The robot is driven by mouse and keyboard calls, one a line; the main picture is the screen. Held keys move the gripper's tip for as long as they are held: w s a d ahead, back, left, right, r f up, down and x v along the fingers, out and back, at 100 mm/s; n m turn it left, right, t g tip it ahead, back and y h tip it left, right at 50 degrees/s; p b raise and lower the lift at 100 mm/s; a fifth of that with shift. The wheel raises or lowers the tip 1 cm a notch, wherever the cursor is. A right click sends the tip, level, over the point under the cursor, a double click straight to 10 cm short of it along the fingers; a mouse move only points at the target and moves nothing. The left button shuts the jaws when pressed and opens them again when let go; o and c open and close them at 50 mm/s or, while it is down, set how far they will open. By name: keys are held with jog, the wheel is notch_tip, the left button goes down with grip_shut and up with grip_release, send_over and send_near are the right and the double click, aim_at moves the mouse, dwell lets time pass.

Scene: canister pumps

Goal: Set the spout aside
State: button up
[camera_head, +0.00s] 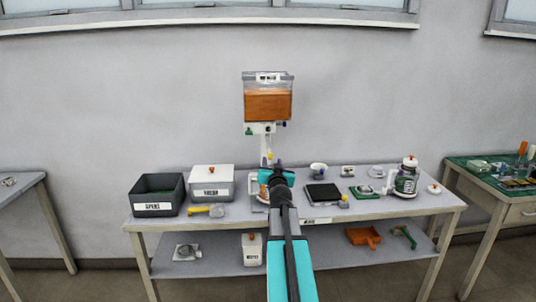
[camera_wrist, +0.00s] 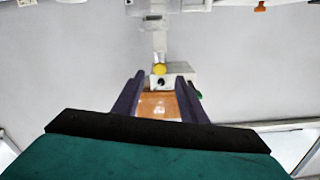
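A wall-mounted dispenser with a clear tank (camera_head: 268,104) of orange contents has a white body (camera_head: 262,128) under it. A slim white piece with a yellow part (camera_head: 270,157) hangs below the body; I cannot tell for sure whether this is the spout. In the wrist view the white body (camera_wrist: 178,68), a round yellow part (camera_wrist: 159,69) and a pale column (camera_wrist: 159,40) lie beyond the fingertips. My gripper (camera_head: 278,164) is in front of the dispenser's lower end, partly hiding the things behind it. Its dark fingers (camera_wrist: 160,80) are apart, with nothing visibly held between them.
The table (camera_head: 395,207) holds a dark bin (camera_head: 157,192), a white lidded box (camera_head: 212,182), a yellow-handled tool (camera_head: 207,210), a black flat device (camera_head: 323,194), a white bowl (camera_head: 318,168) and a jar (camera_head: 407,176). An orange scoop (camera_head: 363,236) lies on the lower shelf.

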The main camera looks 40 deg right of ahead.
aim_at(269, 151)
jog(key=shift+p+x, duration=0.5)
jog(key=shift+x, duration=5.05)
grip_shut()
jog(key=shift+a+f, duration=0.15)
jog(key=shift+a, duration=0.3)
jog(key=shift+d, duration=0.3)
